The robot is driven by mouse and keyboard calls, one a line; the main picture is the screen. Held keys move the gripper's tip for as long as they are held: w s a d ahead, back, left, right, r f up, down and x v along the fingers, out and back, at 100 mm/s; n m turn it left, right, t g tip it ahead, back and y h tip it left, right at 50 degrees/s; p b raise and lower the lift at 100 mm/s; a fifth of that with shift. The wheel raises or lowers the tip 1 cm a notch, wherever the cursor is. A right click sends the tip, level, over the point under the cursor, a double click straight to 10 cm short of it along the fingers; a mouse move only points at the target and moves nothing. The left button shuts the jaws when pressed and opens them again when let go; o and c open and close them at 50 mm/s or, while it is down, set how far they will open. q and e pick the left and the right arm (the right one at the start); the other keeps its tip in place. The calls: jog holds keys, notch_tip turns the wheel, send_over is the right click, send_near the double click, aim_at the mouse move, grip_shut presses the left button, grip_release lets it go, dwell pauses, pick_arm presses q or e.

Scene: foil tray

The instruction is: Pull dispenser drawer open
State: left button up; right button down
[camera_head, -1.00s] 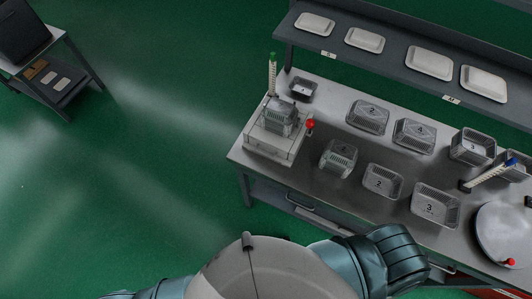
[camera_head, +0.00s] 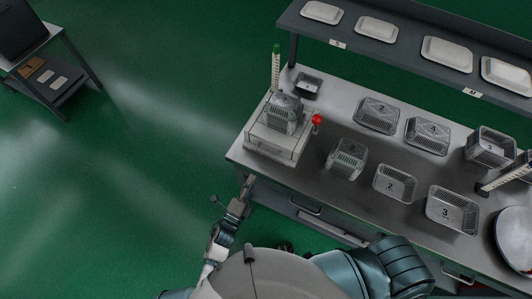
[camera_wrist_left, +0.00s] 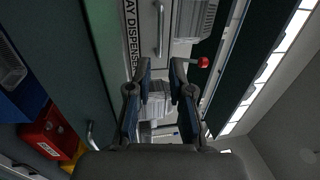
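The dispenser (camera_head: 279,139) is a pale box at the left end of the steel table, with a stack of clear trays (camera_head: 284,112) on top. Its drawer front faces me and looks shut, with a thin bar handle (camera_head: 267,148). In the left wrist view the dispenser front (camera_wrist_left: 143,45) shows part of its "TRAY DISPENSER" lettering, and the upright handle (camera_wrist_left: 160,30) lies beyond the fingertips. My left gripper (camera_head: 246,186) is by the table's near left corner, below and apart from the drawer. Its fingers (camera_wrist_left: 162,66) are apart with nothing between them. My right gripper is not visible.
A red knob (camera_head: 317,119) stands just right of the dispenser, and a green-topped column (camera_head: 276,65) behind it. Several clear trays (camera_head: 397,184) stand to the right. A table drawer handle (camera_head: 305,206) juts from the front edge.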

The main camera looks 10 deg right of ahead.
aim_at(266, 154)
pick_arm(q)
jog(key=x, duration=1.1)
jog(key=shift+w+d, duration=0.25)
jog(key=shift+d, duration=0.05)
grip_shut()
